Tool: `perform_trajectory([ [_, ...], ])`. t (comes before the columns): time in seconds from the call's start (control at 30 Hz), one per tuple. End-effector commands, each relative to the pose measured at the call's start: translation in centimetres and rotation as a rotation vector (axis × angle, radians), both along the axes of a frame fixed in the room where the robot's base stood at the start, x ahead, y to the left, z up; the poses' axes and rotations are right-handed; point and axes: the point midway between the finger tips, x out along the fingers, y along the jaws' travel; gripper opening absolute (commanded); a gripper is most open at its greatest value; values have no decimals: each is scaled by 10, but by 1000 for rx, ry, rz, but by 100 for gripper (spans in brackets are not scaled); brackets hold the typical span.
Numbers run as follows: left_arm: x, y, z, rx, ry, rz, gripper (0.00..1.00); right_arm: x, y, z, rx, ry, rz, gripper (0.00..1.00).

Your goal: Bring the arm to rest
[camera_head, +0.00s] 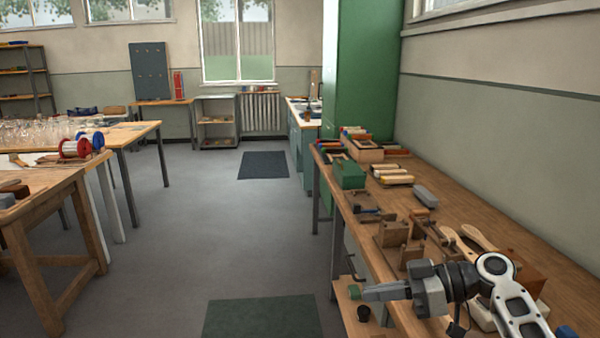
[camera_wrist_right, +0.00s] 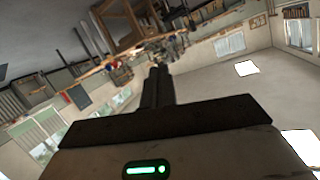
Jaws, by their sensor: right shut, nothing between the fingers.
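My right arm (camera_head: 497,268) comes in from the lower right in the head view, over the near end of the right-hand workbench. My right gripper (camera_head: 368,294) points left, past the bench's front edge, with its fingers shut and nothing between them. In the right wrist view the closed fingers (camera_wrist_right: 158,88) stand together against a tilted view of the room. My left gripper is in neither view.
The wooden workbench (camera_head: 400,240) along the right wall holds brush backs, wooden blocks and a green box (camera_head: 348,173). A tall green cabinet (camera_head: 362,70) stands behind it. Tables (camera_head: 45,215) stand at left. The grey floor (camera_head: 180,250) between is clear, with dark mats (camera_head: 262,318).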

Motion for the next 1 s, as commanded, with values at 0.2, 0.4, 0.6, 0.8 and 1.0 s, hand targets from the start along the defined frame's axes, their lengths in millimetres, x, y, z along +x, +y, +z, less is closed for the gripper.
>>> perform_trajectory([
  [0.2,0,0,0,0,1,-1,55,66,-48,-38,-213,63,-451,0],
  [0.4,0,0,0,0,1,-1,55,122,-129,-36,-345,-63,-948,0],
  [0.6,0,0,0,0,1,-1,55,147,-183,3,-359,-313,-1241,0],
  [0.8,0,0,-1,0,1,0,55,152,-201,45,-331,-568,-1348,0],
  [1.0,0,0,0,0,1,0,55,109,-162,-37,-365,-458,-1265,0],
])
